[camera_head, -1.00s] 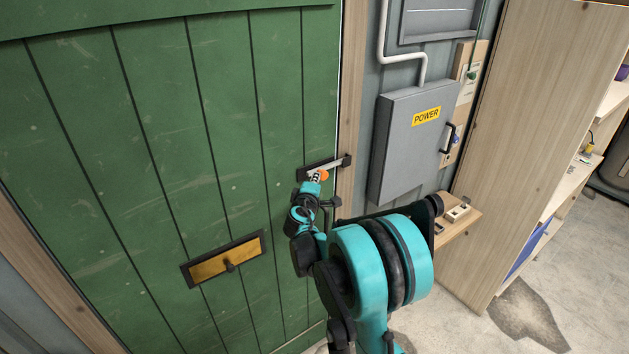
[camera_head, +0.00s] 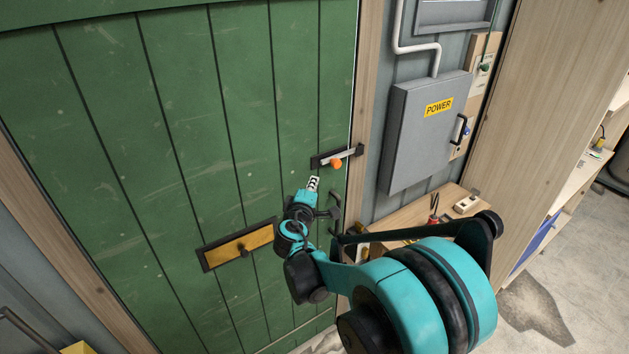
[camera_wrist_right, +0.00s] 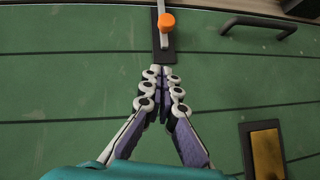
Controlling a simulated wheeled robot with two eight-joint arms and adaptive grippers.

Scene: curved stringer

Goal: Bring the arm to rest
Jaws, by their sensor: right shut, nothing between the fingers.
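My right arm reaches in from the lower right of the head view toward a green plank door. My right gripper (camera_head: 313,184) is shut and empty, just below and left of the door latch. In the right wrist view its fingers (camera_wrist_right: 162,72) meet at the tips, close to the latch plate in the picture; the gap to the door is hard to judge. The latch has a dark plate, a metal bar and an orange knob (camera_head: 336,163); the knob also shows in the wrist view (camera_wrist_right: 167,22). My left gripper is not in view.
A dark door handle (camera_head: 335,212) is beside my right wrist, and a brass mail slot (camera_head: 238,246) is lower left. A grey power box (camera_head: 425,130) hangs right of the door. A wooden shelf (camera_head: 405,213) with small tools is below it, behind my arm.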

